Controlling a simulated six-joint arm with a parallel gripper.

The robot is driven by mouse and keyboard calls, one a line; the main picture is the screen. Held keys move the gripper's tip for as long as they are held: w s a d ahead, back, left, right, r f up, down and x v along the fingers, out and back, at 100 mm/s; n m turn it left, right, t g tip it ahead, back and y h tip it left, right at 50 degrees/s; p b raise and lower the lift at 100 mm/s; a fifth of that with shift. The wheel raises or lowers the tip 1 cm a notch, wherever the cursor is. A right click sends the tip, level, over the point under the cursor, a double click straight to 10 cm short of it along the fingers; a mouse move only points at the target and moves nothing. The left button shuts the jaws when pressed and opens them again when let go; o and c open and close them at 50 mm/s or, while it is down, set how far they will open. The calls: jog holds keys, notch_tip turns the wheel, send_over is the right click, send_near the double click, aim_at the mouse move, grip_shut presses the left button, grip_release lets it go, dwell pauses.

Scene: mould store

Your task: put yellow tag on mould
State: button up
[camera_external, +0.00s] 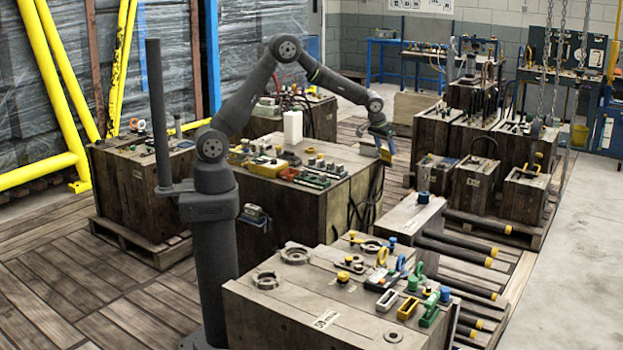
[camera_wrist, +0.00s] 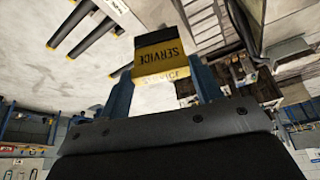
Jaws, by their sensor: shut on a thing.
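My gripper (camera_external: 384,137) is raised over the right end of the middle wooden mould crate (camera_external: 323,209) in the external view. In the wrist view my gripper (camera_wrist: 165,88) has its blue fingers closed on a yellow tag (camera_wrist: 160,58) lettered "SERVICE". The tag has a dark band along one edge. In the external view the yellow tag (camera_external: 384,155) shows small, just below the fingers and apart from the crate top. Which mould the tag belongs to cannot be told from these frames.
A front wooden crate (camera_external: 285,306) carries rings, coloured blocks and caps. Dark bars with yellow ends (camera_external: 470,245) stick out to the right of a wooden block. More crates (camera_external: 490,188) stand at the right, with hanging chains (camera_external: 560,50) above. The concrete floor at the right is clear.

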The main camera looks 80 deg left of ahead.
jog(key=s+a+n, duration=0.1)
jog(key=s+a, duration=0.2)
jog(key=a, duration=0.4)
jog(key=s+a+n+g+y, duration=0.1)
jog(key=s+a+n, duration=0.15)
jog(key=a, duration=0.35)
jog(key=s+a, duration=0.4)
jog(key=a, duration=0.3)
jog(key=shift+s+a+f, duration=0.1)
jog(key=shift+a+f, duration=5.25)
jog(key=shift+a, duration=0.15)
jog(key=o, duration=0.5)
jog(key=shift+f, duration=0.15)
jog(key=o, duration=0.5)
jog(key=shift+c, duration=0.2)
jog(key=v, duration=1.2)
jog(key=shift+d, duration=0.1)
